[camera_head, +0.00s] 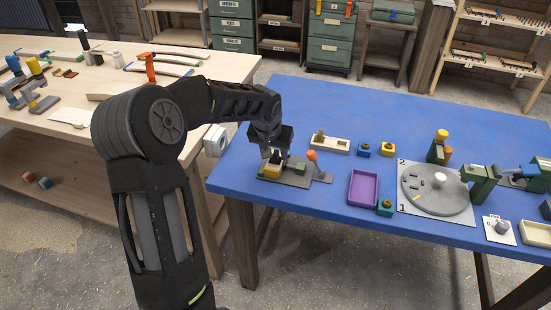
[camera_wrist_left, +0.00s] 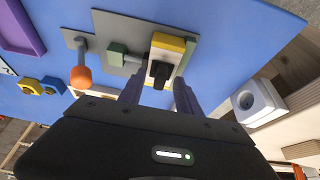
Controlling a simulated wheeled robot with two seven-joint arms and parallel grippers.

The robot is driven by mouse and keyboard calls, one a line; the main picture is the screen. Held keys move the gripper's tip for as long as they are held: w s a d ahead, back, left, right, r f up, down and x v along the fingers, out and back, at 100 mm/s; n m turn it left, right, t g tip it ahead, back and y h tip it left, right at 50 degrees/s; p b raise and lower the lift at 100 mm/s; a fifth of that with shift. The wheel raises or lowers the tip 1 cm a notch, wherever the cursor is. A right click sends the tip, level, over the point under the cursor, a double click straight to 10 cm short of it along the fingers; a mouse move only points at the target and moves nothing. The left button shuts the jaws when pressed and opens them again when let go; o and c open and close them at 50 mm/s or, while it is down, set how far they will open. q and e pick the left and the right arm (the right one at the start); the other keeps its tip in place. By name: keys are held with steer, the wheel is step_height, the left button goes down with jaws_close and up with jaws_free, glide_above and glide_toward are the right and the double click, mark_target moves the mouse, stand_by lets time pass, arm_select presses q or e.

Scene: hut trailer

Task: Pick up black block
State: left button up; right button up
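The black block (camera_wrist_left: 160,72) shows in the left wrist view, at a yellow, white and green fixture (camera_wrist_left: 168,55) on a grey plate (camera_wrist_left: 110,22). In the head view the fixture's yellow part (camera_head: 271,171) shows on the plate (camera_head: 297,179) near the blue table's left end. My left gripper (camera_head: 275,154) is just above the fixture. In the left wrist view its fingers (camera_wrist_left: 158,92) are apart, one on each side of the black block, with gaps visible. I cannot clearly make out the block in the head view. My right gripper is not in view.
An orange-tipped lever (camera_head: 314,161) stands just right of the fixture. A purple tray (camera_head: 363,187), yellow-and-blue parts (camera_head: 388,149) and a grey disc (camera_head: 435,188) lie farther right on the blue table (camera_head: 350,110). A wooden workbench (camera_head: 222,70) stands at left.

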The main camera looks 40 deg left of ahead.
arm_select(q)
jaws_close()
stand_by(0.4)
